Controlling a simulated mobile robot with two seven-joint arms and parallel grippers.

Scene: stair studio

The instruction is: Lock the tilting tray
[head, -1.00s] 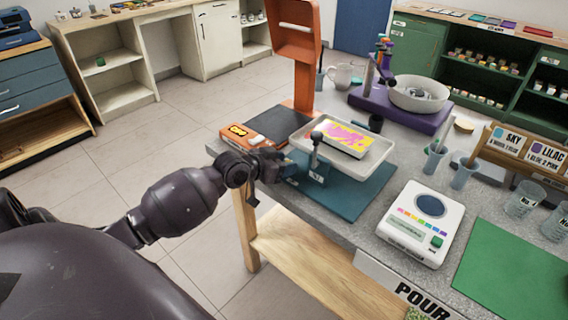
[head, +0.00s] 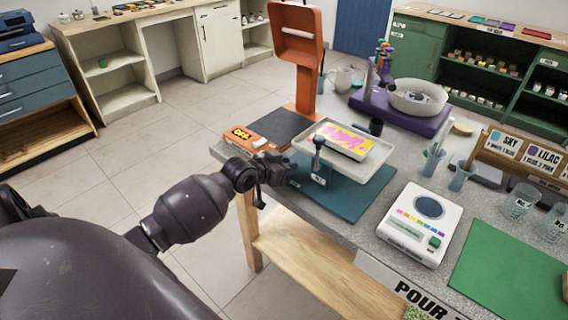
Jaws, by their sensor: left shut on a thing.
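The tilting tray (head: 374,166) is a shallow white tray on a blue-teal base (head: 345,197), near the left end of the grey worktop. A slab with a yellow and pink pattern (head: 345,141) lies in it. The tray looks tilted, its right front corner low. A lever with a dark ball knob (head: 318,141) stands upright at its front left. My left gripper (head: 282,167) is at the left side of the base, left of the lever. It is shut on a small part there, which its dark fingers mostly hide. My right gripper is out of view.
An orange stand (head: 304,80) rises behind the tray, with an orange box (head: 250,138) and a dark pad beside it. A white scale (head: 422,225) and a green mat (head: 515,262) lie to the right. A purple-based wheel (head: 402,112) stands behind.

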